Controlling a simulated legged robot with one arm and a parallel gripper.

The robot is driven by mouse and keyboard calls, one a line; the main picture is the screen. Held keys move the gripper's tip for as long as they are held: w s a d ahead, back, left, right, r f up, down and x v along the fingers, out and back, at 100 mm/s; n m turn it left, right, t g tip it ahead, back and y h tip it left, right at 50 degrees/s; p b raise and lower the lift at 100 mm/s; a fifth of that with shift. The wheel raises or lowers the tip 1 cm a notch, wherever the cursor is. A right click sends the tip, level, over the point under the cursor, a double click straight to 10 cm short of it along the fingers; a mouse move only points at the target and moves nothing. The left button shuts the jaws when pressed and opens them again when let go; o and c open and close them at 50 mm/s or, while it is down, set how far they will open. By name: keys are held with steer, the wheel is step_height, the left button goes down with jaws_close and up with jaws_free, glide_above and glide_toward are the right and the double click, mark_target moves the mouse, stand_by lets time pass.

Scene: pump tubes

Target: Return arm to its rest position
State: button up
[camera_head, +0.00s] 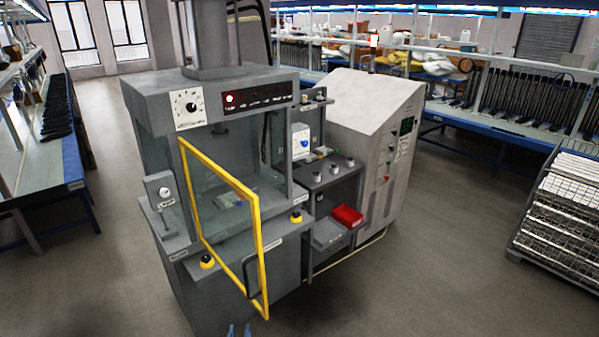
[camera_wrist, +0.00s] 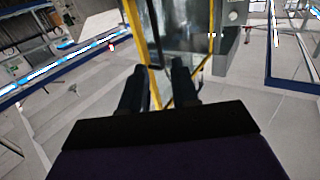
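My gripper (camera_wrist: 159,75) shows in the wrist view with its two dark fingers apart and nothing visibly held between them. In the head view, two small bluish tips at the bottom edge look like my gripper (camera_head: 239,331); the rest of the arm is out of frame. The grey machine (camera_head: 225,100) stands ahead. Its yellow-framed glass door (camera_head: 222,175) is swung open toward me, with a dark handle (camera_head: 250,280) on the frame. The yellow frame (camera_wrist: 133,28) also shows beyond the fingers in the wrist view. The tips appear apart from the handle.
A red bin (camera_head: 347,215) and a grey bin (camera_head: 328,235) sit on the machine's right side. A white cabinet (camera_head: 370,140) stands behind it. A rack of parts (camera_head: 560,215) is at the far right, a bench (camera_head: 70,160) at the left. Floor is free on both sides.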

steer(key=w+d+f+m+g+b, duration=0.1)
steer(key=d+m+g+b, duration=0.25)
steer(key=d+g, duration=0.45)
steer(key=s+d+r+n+g+h+b, duration=0.1)
steer(key=s+d+r+g, duration=0.3)
steer(key=s+d, duration=0.8)
steer(key=s+d+r+g+h+b, duration=0.2)
steer(key=s+d+r+g+b, duration=0.2)
steer(key=s+d+g, duration=0.3)
steer(key=s+d, duration=0.5)
steer(key=s, duration=0.4)
steer(key=shift+d+n, duration=0.25)
steer(key=shift+n, duration=0.1)
steer(key=shift+r, duration=0.1)
steer(key=shift+o, duration=0.3)
